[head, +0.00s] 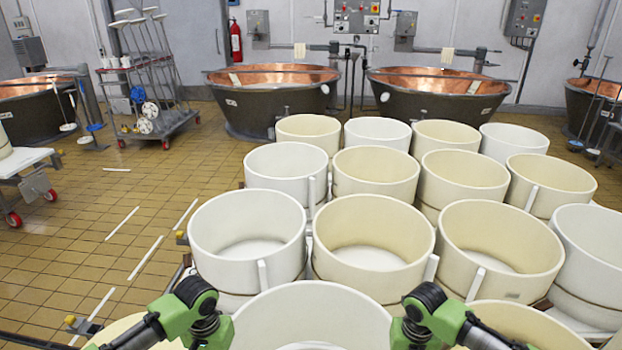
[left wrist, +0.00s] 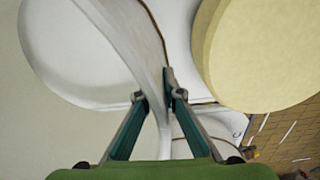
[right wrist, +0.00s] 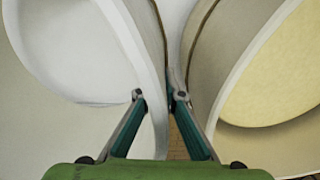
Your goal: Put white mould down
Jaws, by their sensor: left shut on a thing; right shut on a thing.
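The white mould (head: 312,318) is a large open round tub at the bottom middle of the head view, between my two arms, with its near side cut off. My left gripper (left wrist: 158,97) is shut on its rim wall at the left side. My right gripper (right wrist: 160,96) is shut on its rim wall at the right side. In both wrist views the white wall (left wrist: 120,50) passes between the fingers, with the hollow inside to the left. In the head view the fingertips are hidden. I cannot tell whether its base is resting or lifted.
Cream and white moulds stand in close rows ahead, including a cream one (head: 372,245) and a white one (head: 247,240) just beyond. Cream moulds also flank mine (left wrist: 260,50). Tiled floor (head: 110,240) is open to the left. Copper vats (head: 270,100) stand behind.

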